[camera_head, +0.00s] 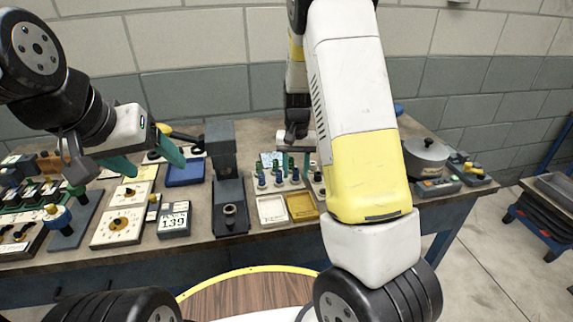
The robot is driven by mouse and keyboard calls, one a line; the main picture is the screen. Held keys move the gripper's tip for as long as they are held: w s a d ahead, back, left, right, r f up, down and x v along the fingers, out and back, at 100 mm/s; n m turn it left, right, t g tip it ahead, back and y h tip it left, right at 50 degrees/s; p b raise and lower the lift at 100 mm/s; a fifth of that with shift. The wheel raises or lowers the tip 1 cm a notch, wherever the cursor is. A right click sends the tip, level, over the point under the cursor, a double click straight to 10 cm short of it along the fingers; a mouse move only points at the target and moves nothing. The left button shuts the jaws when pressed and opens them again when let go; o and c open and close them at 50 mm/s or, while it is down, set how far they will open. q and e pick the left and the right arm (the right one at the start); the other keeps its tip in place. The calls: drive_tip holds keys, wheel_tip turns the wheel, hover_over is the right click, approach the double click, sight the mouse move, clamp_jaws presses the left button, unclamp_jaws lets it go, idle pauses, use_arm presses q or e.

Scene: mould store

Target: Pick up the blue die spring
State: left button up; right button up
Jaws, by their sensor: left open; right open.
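I cannot tell which one the task means. My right gripper (299,166) is above and behind this group, partly hidden by my own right arm; its teal fingers are small and hard to tell from green pieces beside them. It is open, and I see nothing clearly held. My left gripper (160,168) is open and empty over the left of the bench, its two teal fingers wide apart, well left of the springs.
A white tray (271,222) and a yellow tray (302,219) lie before the springs. A dark press-like stand (230,190) and a display box (174,220) are left of them. A grey lidded pot (425,170) stands right. My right arm hides the bench between.

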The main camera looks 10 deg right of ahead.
sight(296, 171)
drive_tip(key=shift+f, duration=0.15)
clamp_jaws()
drive_tip(key=shift+r, duration=0.2)
drive_tip(key=shift+r, duration=0.3)
drive_tip(key=r, duration=0.2)
drive_tip(key=shift+s+r, duration=0.25)
drive_tip(key=shift+r, duration=0.15)
drive_tip(key=s, duration=0.5)
drive_tip(key=s+r, duration=0.1)
drive_tip(key=s, duration=0.9)
drive_tip(key=shift+s+d+r, duration=0.1)
drive_tip(key=shift+d+r, duration=0.1)
drive_tip(key=shift+d, duration=0.05)
drive_tip(key=shift+s+r, duration=0.15)
drive_tip(key=shift+r, duration=1.3)
